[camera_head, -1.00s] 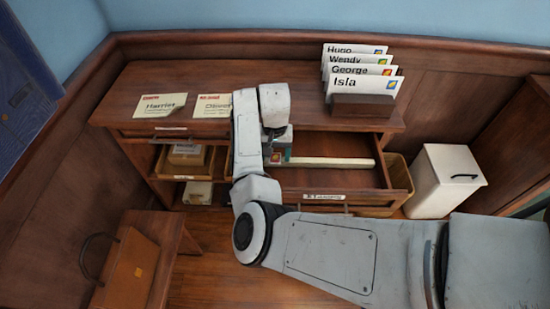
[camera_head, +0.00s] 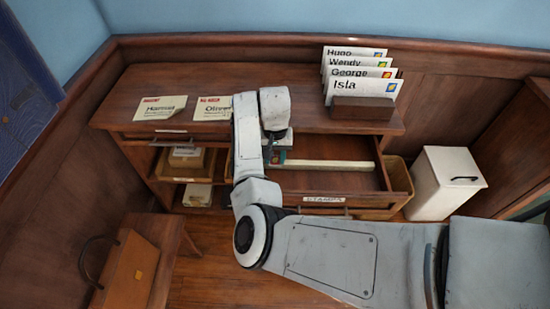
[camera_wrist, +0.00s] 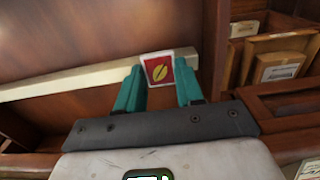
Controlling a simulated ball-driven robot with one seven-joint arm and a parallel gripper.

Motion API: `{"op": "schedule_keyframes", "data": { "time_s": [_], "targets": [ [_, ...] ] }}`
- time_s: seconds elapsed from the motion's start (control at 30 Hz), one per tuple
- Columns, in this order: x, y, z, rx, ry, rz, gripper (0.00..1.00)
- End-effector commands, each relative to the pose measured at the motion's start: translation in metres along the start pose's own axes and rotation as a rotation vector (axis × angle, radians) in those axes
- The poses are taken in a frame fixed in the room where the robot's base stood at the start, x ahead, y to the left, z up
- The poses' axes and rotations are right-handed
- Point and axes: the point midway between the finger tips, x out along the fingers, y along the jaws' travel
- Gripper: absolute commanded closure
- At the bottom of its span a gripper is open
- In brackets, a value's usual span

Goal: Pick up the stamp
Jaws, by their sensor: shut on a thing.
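The stamp (camera_wrist: 160,70) is a small white-edged square with a red face and a yellow mark. In the wrist view it stands between the teal fingertips of my gripper (camera_wrist: 158,84), which is shut on it. In the head view my gripper (camera_head: 275,156) is low inside the open drawer (camera_head: 335,179) labelled "STAMPS", at its left part. The stamp is too small and hidden to make out there. A pale divider strip (camera_head: 328,164) runs across the drawer close behind the gripper.
Envelopes stand in a dark holder (camera_head: 361,107) on the desk top, the front one reading "Isla". Two notes lie at the left, one for Harriet (camera_head: 160,107). Boxes (camera_head: 186,157) fill the shelf left of the drawer. A white bin (camera_head: 444,183) stands at the right.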

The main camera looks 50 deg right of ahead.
Motion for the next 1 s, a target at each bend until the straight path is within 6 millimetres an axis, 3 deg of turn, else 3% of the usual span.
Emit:
{"op": "schedule_keyframes", "data": {
  "time_s": [0.17, 0.37, 0.67, 1.0],
  "targets": [
    [-0.008, 0.000, 0.000, 0.000, 0.001, -0.001, 0.91],
    [-0.037, 0.002, 0.001, 0.001, 0.003, 0.000, 0.91],
    [-0.096, 0.040, 0.037, 0.002, 0.005, 0.001, 0.91],
    [-0.126, 0.085, 0.083, 0.001, 0.001, -0.001, 0.91]
  ]
}}
